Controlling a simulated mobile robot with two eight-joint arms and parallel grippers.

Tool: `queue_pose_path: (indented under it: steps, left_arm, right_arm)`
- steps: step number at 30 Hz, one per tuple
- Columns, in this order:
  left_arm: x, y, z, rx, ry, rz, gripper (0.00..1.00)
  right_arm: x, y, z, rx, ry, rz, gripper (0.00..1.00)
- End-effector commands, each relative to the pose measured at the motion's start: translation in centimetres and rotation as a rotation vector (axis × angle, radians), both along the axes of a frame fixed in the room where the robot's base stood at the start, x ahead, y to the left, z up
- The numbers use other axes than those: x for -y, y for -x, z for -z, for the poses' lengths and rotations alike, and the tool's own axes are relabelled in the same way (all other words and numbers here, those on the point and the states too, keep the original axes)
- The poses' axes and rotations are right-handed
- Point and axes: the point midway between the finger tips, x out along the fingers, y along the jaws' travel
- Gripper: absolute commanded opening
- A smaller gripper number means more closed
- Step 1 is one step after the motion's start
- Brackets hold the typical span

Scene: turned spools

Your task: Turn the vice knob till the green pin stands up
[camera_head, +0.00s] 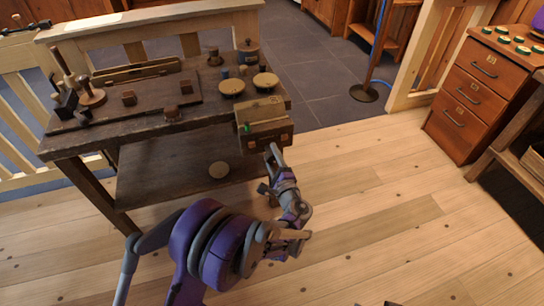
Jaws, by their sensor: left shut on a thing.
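The wooden vice (262,109) is fixed at the right front corner of the dark workbench (140,133). A small green pin (248,127) shows at the left of the vice's front part; it is too small to tell its tilt for sure. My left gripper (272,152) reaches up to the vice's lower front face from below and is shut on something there. That is most likely the vice knob, which the gripper hides. My right gripper does not show.
The bench top holds round-lidded pots (232,87), small brown blocks (172,113) and spool-like turned pieces (91,96). The plank floor to the right is free up to a drawer cabinet (474,94).

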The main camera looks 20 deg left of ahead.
Motion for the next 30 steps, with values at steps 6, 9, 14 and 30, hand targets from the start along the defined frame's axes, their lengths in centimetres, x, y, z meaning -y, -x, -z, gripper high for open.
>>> queue_pose_path:
  steps: [6,9,14,30]
  left_arm:
    - [0.26,0.1,0.23,-0.073,-0.098,0.005,0.02]
    - [0.25,0.11,0.24,-0.096,-0.132,0.005,0.02]
    - [0.25,0.1,0.24,-0.117,-0.163,0.005,0.02]
    - [0.25,0.1,0.25,-0.127,-0.178,0.005,0.63]
  right_arm:
    - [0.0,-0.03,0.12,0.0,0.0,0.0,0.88]
    - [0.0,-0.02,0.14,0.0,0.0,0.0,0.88]
    - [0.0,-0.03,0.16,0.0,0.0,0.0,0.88]
    - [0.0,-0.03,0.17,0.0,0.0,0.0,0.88]
